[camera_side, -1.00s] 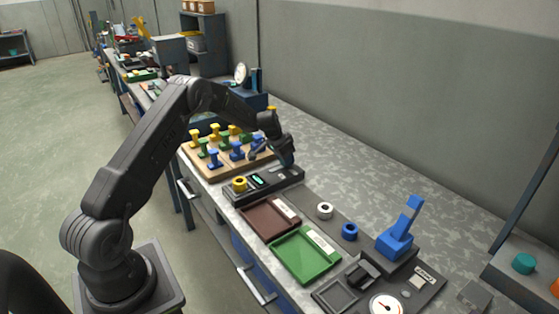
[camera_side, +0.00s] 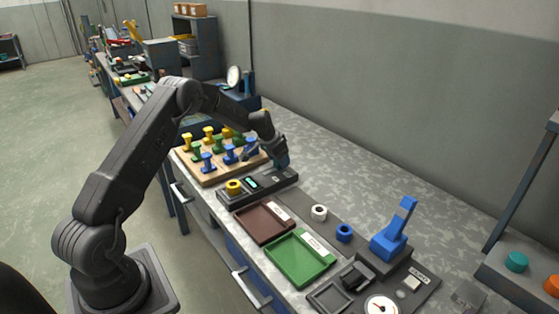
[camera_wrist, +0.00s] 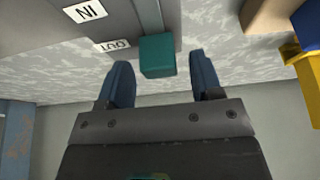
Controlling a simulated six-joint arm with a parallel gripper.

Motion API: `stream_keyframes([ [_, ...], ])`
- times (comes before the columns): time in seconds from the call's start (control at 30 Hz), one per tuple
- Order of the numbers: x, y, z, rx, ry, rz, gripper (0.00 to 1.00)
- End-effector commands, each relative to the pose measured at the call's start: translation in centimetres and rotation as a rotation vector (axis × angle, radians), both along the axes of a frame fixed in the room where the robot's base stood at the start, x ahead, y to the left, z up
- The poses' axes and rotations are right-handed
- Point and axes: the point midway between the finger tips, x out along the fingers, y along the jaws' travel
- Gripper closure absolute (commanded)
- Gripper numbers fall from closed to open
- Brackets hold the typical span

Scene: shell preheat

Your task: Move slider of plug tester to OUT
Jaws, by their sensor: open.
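The plug tester (camera_side: 232,199) is a low dark box on the bench with a yellow ring at its left end. In the wrist view its panel (camera_wrist: 55,38) carries an IN label (camera_wrist: 86,11) and an OUT label (camera_wrist: 111,45). The slider's teal knob (camera_wrist: 157,56) stands beside the OUT label, at the near end of its slot. My gripper (camera_wrist: 160,62) is open, with the knob between its two blue fingertips and a gap on each side. In the side view my gripper (camera_side: 281,162) is at the tester's right end and hides part of it.
A wooden board (camera_side: 208,180) with several yellow, green and blue pegs stands just behind the tester. A brown tray (camera_side: 249,228) and a green tray (camera_side: 287,281) lie in front. A white ring (camera_side: 319,213) and a blue ring (camera_side: 344,233) are to the right.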

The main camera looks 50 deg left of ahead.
Motion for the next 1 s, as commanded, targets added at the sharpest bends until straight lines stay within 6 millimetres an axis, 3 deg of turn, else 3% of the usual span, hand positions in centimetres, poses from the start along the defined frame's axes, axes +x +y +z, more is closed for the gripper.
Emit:
stream_keyframes([
  [0.5, -4.0, 0.0, 9.9, 0.003, -0.004, 0.0, 0.4],
  [0.7, -4.8, 0.0, 11.5, 0.001, -0.001, 0.0, 0.4],
  [1.0, -4.9, 0.0, 11.8, 0.001, -0.002, 0.0, 0.4],
])
